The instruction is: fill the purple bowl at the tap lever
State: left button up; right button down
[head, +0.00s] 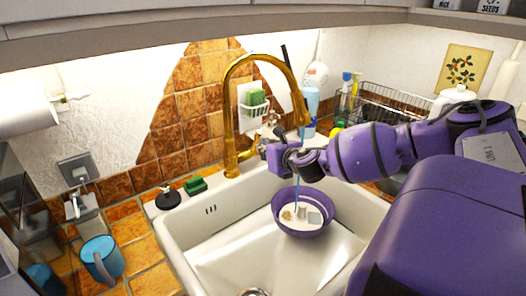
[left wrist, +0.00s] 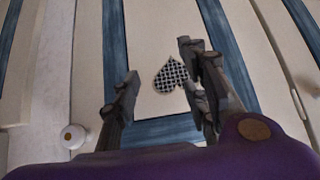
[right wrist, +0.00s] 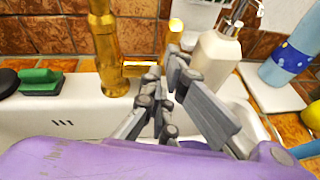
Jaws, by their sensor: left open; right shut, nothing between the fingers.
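The purple bowl (head: 303,233) sits upright in the white sink under the golden tap (head: 233,105). A thin blue stream runs from the spout into the bowl, passing beside my right gripper. The bowl's inside shows pale patches; I cannot tell the water level. My right gripper (head: 268,152) is shut and empty near the tap's base. In the right wrist view its fingertips (right wrist: 168,75) are close to the golden tap lever (right wrist: 142,68); I cannot tell whether they touch. My left gripper (left wrist: 160,80) is open and empty, facing striped cabinet fronts.
A soap bottle (right wrist: 215,55) stands just right of the lever, with a blue bottle (head: 312,103) behind the sink. A blue mug (head: 101,258) stands on the left counter. A dish rack (head: 385,105) is at the back right.

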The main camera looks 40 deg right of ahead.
jog(key=shift+w+d+r, duration=0.1)
jog(key=shift+w+r, duration=1)
jog(key=shift+r, duration=0.15)
